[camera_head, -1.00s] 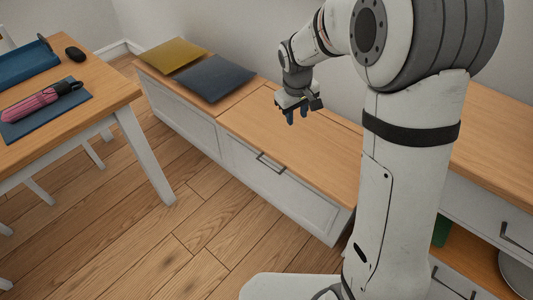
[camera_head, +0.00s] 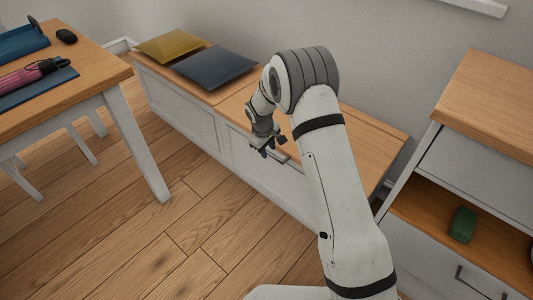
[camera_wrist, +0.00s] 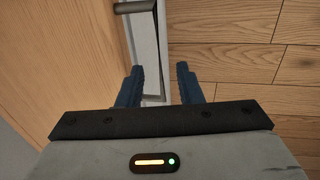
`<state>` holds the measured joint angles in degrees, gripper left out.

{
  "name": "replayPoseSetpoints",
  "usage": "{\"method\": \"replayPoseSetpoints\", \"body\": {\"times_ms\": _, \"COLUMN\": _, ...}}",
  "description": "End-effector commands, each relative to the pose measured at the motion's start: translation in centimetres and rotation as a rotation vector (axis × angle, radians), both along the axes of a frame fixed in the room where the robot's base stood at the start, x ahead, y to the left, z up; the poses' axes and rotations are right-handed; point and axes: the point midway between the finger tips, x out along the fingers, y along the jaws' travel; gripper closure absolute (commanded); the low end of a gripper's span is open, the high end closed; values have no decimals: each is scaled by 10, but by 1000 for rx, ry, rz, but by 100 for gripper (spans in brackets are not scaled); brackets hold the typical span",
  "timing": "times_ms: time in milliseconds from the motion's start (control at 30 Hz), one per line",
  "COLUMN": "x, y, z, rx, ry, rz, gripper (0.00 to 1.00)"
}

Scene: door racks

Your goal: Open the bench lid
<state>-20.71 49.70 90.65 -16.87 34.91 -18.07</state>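The bench (camera_head: 230,105) stands along the wall with a wooden top and white panelled front. Its lid (camera_head: 352,132), the right part of the top, lies flat and closed. A dark bar handle (camera_head: 279,157) sits at the lid's front edge; it also shows in the wrist view (camera_wrist: 137,6). My gripper (camera_head: 267,152) is at the front edge near the left end of the handle. In the wrist view my gripper (camera_wrist: 160,75) has its two blue fingers apart, empty, above the front edge, with the handle ahead of them. Contact with the handle is not visible.
A yellow cushion (camera_head: 171,46) and a grey cushion (camera_head: 214,68) lie on the bench's left part. A table (camera_head: 95,75) with a pink umbrella (camera_head: 30,75) stands at left. A cabinet (camera_head: 490,100) with a green object (camera_head: 462,224) stands at right. Floor before the bench is clear.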

Motion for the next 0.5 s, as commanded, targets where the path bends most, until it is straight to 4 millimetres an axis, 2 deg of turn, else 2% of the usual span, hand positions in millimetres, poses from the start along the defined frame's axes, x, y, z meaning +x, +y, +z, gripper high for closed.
{"method": "replayPoseSetpoints", "body": {"times_ms": 33, "x": 1, "y": -1, "z": -8, "rx": -1, "ry": 0, "rz": -1, "gripper": 67}}
{"method": "replayPoseSetpoints", "body": {"times_ms": 133, "x": 2, "y": -2, "z": -15, "rx": 0, "ry": 0, "rz": -1, "gripper": 67}}
{"method": "replayPoseSetpoints", "body": {"times_ms": 433, "x": 3, "y": -3, "z": -17, "rx": 0, "ry": -2, "rz": -2, "gripper": 67}}
{"method": "replayPoseSetpoints", "body": {"times_ms": 500, "x": 3, "y": -3, "z": -17, "rx": 1, "ry": -1, "rz": -2, "gripper": 72}}
